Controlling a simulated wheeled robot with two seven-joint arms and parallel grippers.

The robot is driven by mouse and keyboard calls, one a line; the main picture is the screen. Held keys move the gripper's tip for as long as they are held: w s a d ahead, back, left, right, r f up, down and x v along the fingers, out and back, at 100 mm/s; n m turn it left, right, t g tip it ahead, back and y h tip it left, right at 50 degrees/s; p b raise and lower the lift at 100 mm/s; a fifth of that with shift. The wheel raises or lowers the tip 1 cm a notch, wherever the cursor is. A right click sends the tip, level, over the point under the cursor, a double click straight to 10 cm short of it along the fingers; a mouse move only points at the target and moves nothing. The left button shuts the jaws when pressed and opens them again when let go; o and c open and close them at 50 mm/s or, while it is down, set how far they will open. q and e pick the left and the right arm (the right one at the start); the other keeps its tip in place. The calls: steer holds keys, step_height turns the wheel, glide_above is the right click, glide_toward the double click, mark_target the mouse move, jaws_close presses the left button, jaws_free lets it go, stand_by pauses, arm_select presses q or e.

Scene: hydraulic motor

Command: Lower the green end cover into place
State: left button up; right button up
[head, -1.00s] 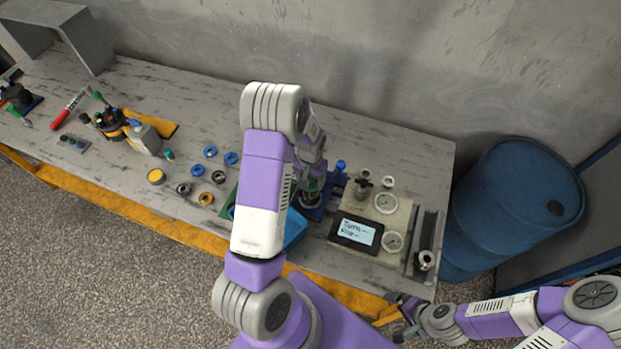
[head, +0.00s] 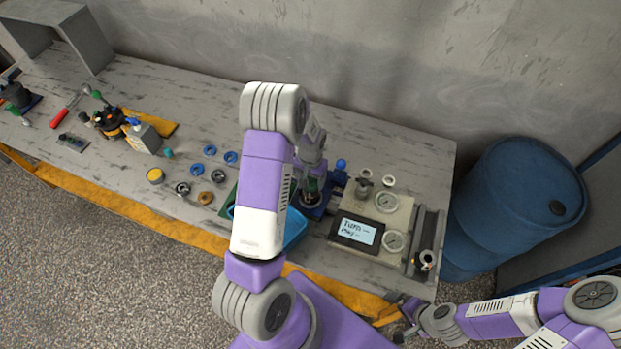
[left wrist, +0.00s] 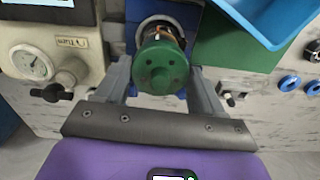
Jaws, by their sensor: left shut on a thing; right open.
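The green end cover (left wrist: 162,68) is a round dark-green piece with small holes in its face, between the fingers of my left gripper (left wrist: 163,82) in the left wrist view. The left gripper is shut on it. In the head view the left gripper (head: 313,182) is over the blue fixture (head: 318,207), largely hidden by my arm. A motor body with a metal ring and copper-coloured part (left wrist: 157,32) shows just beyond the cover. I cannot tell whether cover and body touch. My right gripper (head: 404,325) is open and empty off the bench's front edge.
A panel with gauges (head: 385,203) and a small display (head: 357,233) stands right of the fixture. A blue bin (head: 295,228) is close on the left, with blue rings (head: 210,151) and other rings beyond it. A blue barrel (head: 520,205) stands past the bench's right end.

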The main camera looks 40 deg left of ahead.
arm_select(q)
steer(key=shift+f+b, duration=0.85)
steer(key=shift+b, duration=0.15)
stand_by(1.7)
steer(key=o, duration=1.4)
steer(key=shift+c, duration=0.2)
steer(key=shift+o, duration=0.2)
steer(key=shift+r, duration=0.1)
steer(key=shift+r+p, duration=1.85)
steer(key=shift+r, duration=0.8)
steer(key=shift+f, duration=0.1)
